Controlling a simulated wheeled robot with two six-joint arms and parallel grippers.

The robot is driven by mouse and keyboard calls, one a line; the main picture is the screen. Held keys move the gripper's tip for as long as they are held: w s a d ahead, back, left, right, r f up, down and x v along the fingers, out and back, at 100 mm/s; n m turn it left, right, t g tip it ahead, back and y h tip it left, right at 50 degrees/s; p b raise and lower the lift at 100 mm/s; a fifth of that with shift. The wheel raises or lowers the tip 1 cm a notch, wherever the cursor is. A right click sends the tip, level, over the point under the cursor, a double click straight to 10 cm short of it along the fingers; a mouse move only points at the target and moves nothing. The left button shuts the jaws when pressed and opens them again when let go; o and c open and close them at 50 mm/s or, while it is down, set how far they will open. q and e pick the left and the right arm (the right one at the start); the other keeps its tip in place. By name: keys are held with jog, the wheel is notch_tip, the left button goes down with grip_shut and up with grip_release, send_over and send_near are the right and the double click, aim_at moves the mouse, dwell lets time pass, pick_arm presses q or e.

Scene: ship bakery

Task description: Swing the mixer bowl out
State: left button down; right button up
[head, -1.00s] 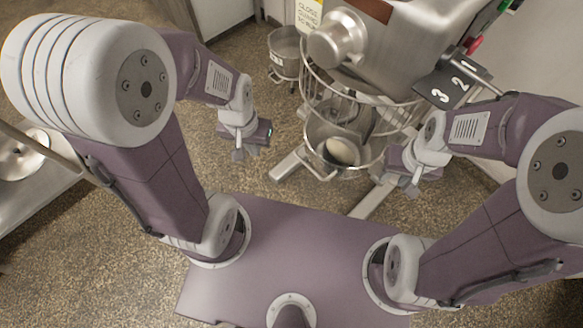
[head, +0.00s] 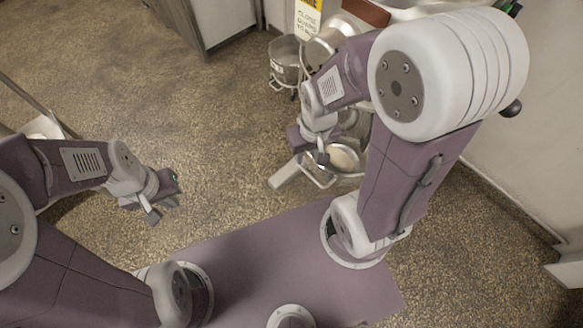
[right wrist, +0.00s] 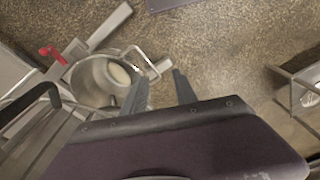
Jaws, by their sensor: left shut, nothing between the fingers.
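The mixer bowl (right wrist: 88,84) is steel with pale dough (right wrist: 120,76) inside. In the right wrist view it lies left of my fingers, with a wire loop handle (right wrist: 142,60) on its near side. In the head view the bowl (head: 348,170) is partly hidden by my right arm. My right gripper (right wrist: 161,78) has its fingers apart, with floor showing between them. Its tips are close to the handle; I cannot tell whether they touch it. In the head view my right gripper (head: 321,158) overlaps the bowl's left side. My left gripper (head: 153,214) is shut and empty over the floor, far from the bowl.
The mixer's head is mostly covered by my right arm. A wall (head: 530,130) bounds the right side.

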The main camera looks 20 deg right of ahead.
notch_tip(320, 180, down, 11)
jog(key=w+d+t+b, duration=0.1)
jog(key=w+b, duration=0.1)
jog(key=b, duration=0.9)
jog(key=n+g+h, duration=0.1)
jog(key=n+h, duration=0.1)
jog(key=n, duration=0.3)
send_near(309, 174)
jog(key=f+b, duration=0.1)
jog(key=f, duration=0.1)
jog(key=f+b, duration=0.2)
jog(key=f, duration=0.1)
jog(key=w+d+f+b, duration=0.1)
jog(key=f+b, duration=0.1)
jog(key=f, duration=0.1)
jog(key=shift+r, duration=0.1)
grip_shut()
jog(key=shift+s, duration=0.1)
